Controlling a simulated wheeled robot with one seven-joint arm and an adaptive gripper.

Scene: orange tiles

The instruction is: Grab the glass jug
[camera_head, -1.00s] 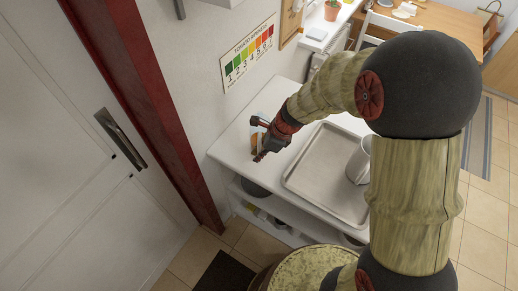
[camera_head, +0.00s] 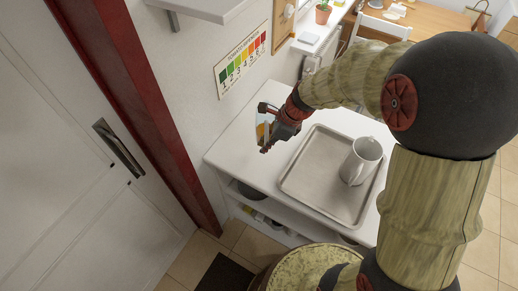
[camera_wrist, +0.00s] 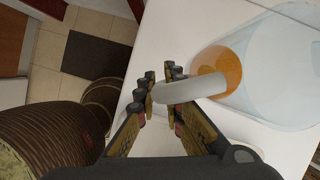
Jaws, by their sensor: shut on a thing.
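The glass jug (camera_head: 262,131) is at the back left of the white counter, clear with an orange part. In the wrist view its clear body (camera_wrist: 285,65) fills the upper right, with the orange part (camera_wrist: 222,66) at its near side. My gripper (camera_head: 266,148) is at the jug's near right side in the head view. In the wrist view my gripper (camera_wrist: 165,92) is shut on the jug's pale handle (camera_wrist: 196,88). My gripper hides part of the jug in the head view. I cannot tell whether the jug's base touches the counter.
A wall shelf (camera_head: 205,12) juts out above. A red door post (camera_head: 135,110) stands left of the counter.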

